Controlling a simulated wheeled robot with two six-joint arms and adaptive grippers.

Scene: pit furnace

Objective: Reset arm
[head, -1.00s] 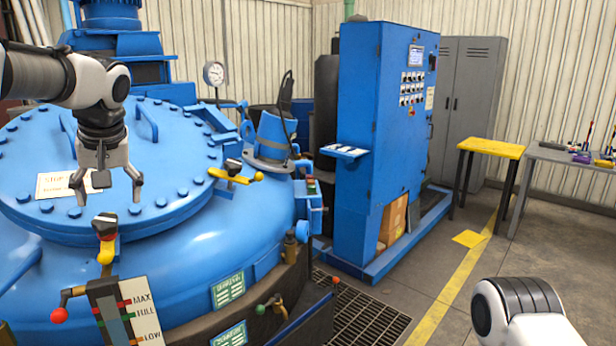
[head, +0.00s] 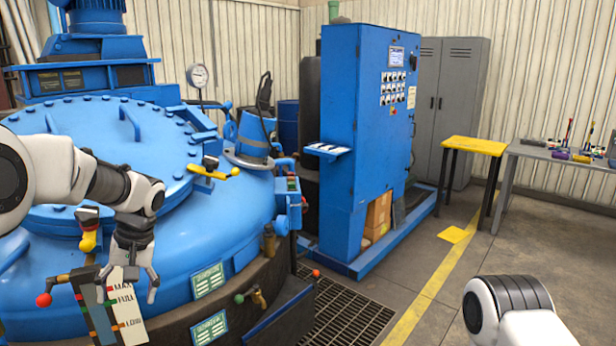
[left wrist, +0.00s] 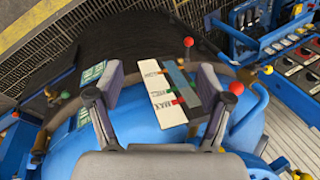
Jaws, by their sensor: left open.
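My left gripper (head: 128,290) is open, with nothing between its fingers. In the head view it hangs over the front of the blue furnace vessel (head: 60,150), in front of the level gauge plate (head: 125,312) marked MAX, FULL and LOW. The left wrist view shows both open fingers, with the gauge plate (left wrist: 160,92) between and beyond them. I cannot tell whether a finger touches the plate. Part of my right arm shows at the lower right of the head view; its gripper is out of the picture.
A yellow-handled valve (head: 88,238) and a red-knobbed lever (head: 44,299) sit close to the left gripper. A pressure gauge (head: 197,75) stands behind. A blue control cabinet (head: 350,150), yellow table (head: 474,146) and grey workbench (head: 570,158) stand to the right.

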